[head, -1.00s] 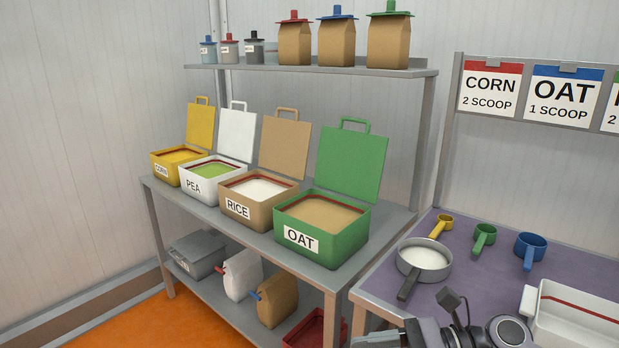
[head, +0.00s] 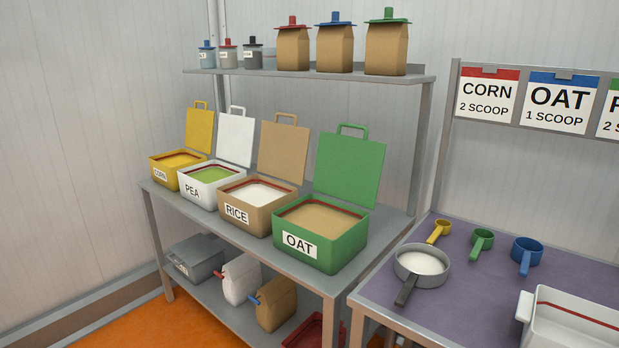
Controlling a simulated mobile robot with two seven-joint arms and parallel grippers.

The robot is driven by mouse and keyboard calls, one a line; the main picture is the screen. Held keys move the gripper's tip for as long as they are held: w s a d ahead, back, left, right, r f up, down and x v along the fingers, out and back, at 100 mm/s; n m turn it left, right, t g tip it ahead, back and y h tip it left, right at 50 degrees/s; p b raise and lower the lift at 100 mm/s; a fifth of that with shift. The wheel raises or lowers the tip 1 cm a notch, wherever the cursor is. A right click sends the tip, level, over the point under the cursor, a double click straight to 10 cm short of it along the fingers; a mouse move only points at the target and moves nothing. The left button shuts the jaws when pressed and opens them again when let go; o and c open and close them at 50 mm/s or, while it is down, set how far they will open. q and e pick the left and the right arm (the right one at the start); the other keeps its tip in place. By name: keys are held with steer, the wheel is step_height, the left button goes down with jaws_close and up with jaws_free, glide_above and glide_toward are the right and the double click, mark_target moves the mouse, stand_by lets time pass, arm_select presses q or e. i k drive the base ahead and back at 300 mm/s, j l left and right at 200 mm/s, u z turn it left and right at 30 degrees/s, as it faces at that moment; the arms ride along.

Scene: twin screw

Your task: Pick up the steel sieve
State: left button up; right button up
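The steel sieve (head: 421,263) is a round grey pan-like vessel with a pale inside and a dark handle pointing toward the front left. It rests on the purple top of the right table (head: 470,303), near that table's left edge. Neither of my grippers shows in the head view now, so I cannot see whether they are open or shut.
Yellow (head: 439,231), green (head: 482,241) and blue (head: 527,254) scoops stand behind and right of the sieve. A white tray (head: 525,307) is at the right front. Open grain bins, including the green OAT bin (head: 342,248), stand on the left bench. Purple surface before the sieve is clear.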

mark_target(422, 266)
steer(key=z, duration=1.65)
steer(key=j+z, duration=0.15)
steer(key=z, duration=0.3)
steer(key=j+z, duration=0.2)
steer(key=z, duration=0.25)
steer(key=k+j+z, duration=0.25)
steer(key=j+z, duration=0.3)
steer(key=j, duration=0.15)
steer(key=k+j+z, duration=0.1)
steer(key=j, duration=0.25)
steer(key=k+j+z, duration=0.1)
steer(key=k+j, duration=0.2)
